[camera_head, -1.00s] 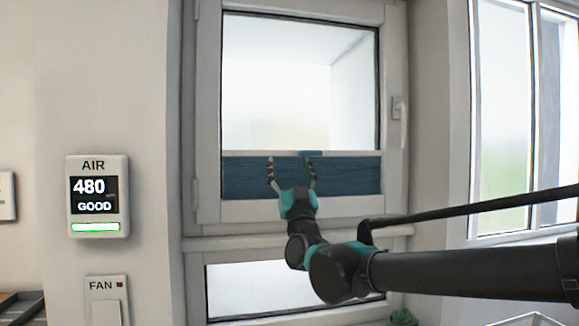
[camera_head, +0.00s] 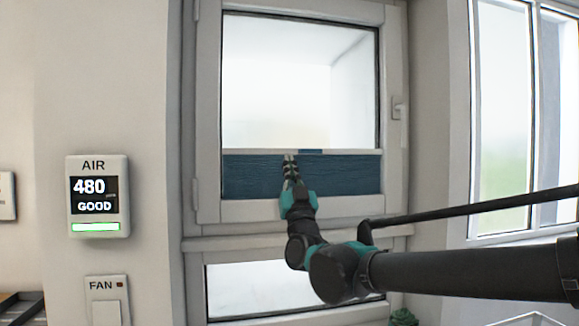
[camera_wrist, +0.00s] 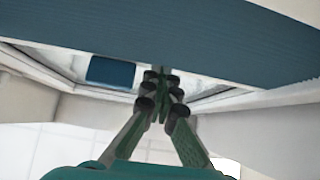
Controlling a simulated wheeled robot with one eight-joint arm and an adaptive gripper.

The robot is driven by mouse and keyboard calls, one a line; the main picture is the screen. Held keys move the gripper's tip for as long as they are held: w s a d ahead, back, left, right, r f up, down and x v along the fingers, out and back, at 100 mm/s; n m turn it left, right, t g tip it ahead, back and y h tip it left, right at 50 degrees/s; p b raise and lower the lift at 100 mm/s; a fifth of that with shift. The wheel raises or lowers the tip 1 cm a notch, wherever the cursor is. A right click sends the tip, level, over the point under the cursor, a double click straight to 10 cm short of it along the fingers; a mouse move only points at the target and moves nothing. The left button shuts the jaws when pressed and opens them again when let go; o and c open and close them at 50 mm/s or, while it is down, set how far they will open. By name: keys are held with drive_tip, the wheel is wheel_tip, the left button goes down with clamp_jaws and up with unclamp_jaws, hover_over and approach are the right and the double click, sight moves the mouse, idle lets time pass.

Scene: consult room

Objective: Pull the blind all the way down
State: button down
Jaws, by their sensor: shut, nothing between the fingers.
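The blue blind (camera_head: 345,175) covers the lower part of the upper window pane, with a pale rail (camera_head: 350,152) along its top edge. A small blue tab (camera_head: 311,151) sits on that rail. My gripper (camera_head: 290,157) is shut and empty in front of the blind, its fingertips near the rail and just left of the tab. In the wrist view, the shut fingers (camera_wrist: 158,75) are beside the blue tab (camera_wrist: 110,72), with a gap between. The blind (camera_wrist: 200,35) fills the top of that view. I cannot tell whether the fingertips touch the rail.
The pale window frame (camera_head: 207,120) surrounds the pane, with a handle (camera_head: 399,108) on its right side. A lower pane (camera_head: 240,290) is below. An air monitor (camera_head: 98,196) and a fan switch (camera_head: 106,300) are on the left wall. A second window (camera_head: 505,120) is at right.

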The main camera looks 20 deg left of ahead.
drive_tip(key=c, duration=2.3)
unclamp_jaws()
drive_tip(key=o, duration=1.7)
drive_tip(key=shift+c, duration=0.2)
drive_tip(key=shift+s, duration=0.1)
drive_tip(key=s+f, duration=0.8)
drive_tip(key=s, duration=0.3)
drive_tip(key=shift+f, duration=0.25)
